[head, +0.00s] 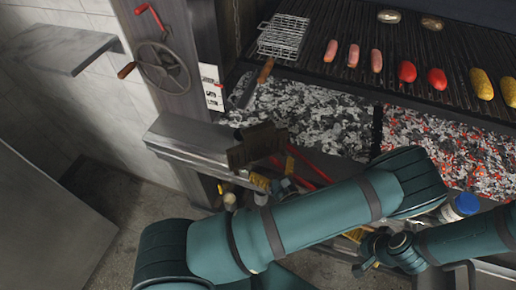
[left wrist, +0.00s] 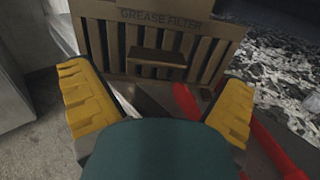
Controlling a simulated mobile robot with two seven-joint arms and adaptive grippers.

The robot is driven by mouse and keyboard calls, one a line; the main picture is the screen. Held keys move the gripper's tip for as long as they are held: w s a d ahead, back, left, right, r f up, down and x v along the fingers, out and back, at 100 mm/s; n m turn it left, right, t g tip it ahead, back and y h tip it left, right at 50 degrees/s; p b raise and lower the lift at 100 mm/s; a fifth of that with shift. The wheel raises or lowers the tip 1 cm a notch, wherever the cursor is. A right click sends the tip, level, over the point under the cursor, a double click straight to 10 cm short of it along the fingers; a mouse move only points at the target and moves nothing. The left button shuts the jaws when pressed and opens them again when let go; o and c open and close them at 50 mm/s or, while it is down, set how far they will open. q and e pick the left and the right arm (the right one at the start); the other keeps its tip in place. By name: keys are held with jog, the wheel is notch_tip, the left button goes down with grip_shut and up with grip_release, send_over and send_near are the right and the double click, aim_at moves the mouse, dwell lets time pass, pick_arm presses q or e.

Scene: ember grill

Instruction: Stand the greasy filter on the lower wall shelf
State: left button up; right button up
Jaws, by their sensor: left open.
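The greasy filter (head: 257,146) is a dark brown slatted panel standing at the grill's front ledge in the head view. In the left wrist view the filter (left wrist: 205,52) fills the top, marked GREASE FILTER, with a small handle block at its middle. My left gripper (head: 274,175) is open in front of it. In the left wrist view its yellow fingers (left wrist: 158,105) are wide apart, with the handle beyond and between them; no contact shows. A steel wall shelf (head: 62,48) is at upper left; I cannot tell if it is the lower one. My right gripper (head: 362,252) is partly hidden, low in the head view.
The grill grate (head: 350,50) carries sausages, peppers and corn above glowing coals (head: 455,150). A crank wheel (head: 163,68) is on the post. Red tool handles (left wrist: 270,140) lie close to the left gripper. A blue-capped jar (head: 462,206) stands near my right arm. Floor at left is clear.

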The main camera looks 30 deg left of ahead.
aim_at(264, 158)
pick_arm(q)
jog(key=x, duration=0.4)
jog(key=shift+a+f, duration=0.2)
jog(key=shift+a, duration=0.15)
jog(key=c, duration=1.3)
jog(key=shift+o, duration=0.2)
